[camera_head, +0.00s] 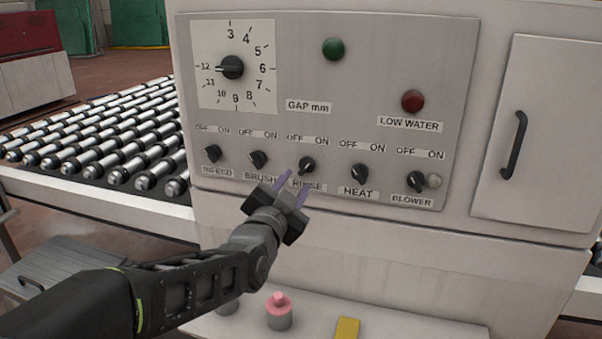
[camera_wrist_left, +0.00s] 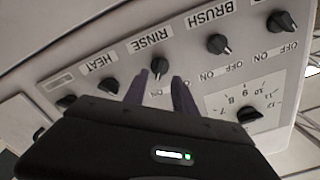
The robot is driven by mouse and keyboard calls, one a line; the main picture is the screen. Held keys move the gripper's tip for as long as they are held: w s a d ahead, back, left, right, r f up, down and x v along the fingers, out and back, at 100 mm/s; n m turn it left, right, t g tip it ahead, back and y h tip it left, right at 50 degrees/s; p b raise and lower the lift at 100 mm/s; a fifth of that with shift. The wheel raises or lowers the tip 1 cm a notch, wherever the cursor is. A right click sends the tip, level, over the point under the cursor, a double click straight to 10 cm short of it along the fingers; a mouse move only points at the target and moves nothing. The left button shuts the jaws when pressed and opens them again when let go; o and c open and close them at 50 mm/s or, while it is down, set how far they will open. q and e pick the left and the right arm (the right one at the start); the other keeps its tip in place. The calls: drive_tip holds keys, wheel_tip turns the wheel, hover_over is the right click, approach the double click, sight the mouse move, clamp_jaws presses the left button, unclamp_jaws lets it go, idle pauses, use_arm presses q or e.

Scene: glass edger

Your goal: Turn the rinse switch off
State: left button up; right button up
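The rinse switch (camera_head: 307,164) is a small black rotary knob on the grey control panel, above the label RINSE and below the words OFF and ON. It also shows in the left wrist view (camera_wrist_left: 160,68), where the panel appears upside down. I cannot tell clearly which word its pointer faces. My left gripper (camera_head: 292,182) is in front of the panel just below this knob, its two purple fingers apart. In the left wrist view the fingertips (camera_wrist_left: 160,77) lie on either side of the knob; contact is not clear. My right gripper is not in view.
The brush knob (camera_head: 258,159) and heat knob (camera_head: 359,173) are close on either side. The infeed knob (camera_head: 212,153), blower knob (camera_head: 417,181) and gap dial (camera_head: 231,67) share the panel. A pink button (camera_head: 279,302) stands on the ledge below. A roller conveyor (camera_head: 100,135) is at left.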

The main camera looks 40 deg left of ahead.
sight(303, 171)
use_arm(q)
drive_tip(key=p+x, duration=0.1)
drive_tip(key=x, duration=0.4)
drive_tip(key=shift+w+a, duration=0.15)
drive_tip(key=shift+w, duration=0.1)
drive_tip(key=shift+c, duration=0.4)
clamp_jaws()
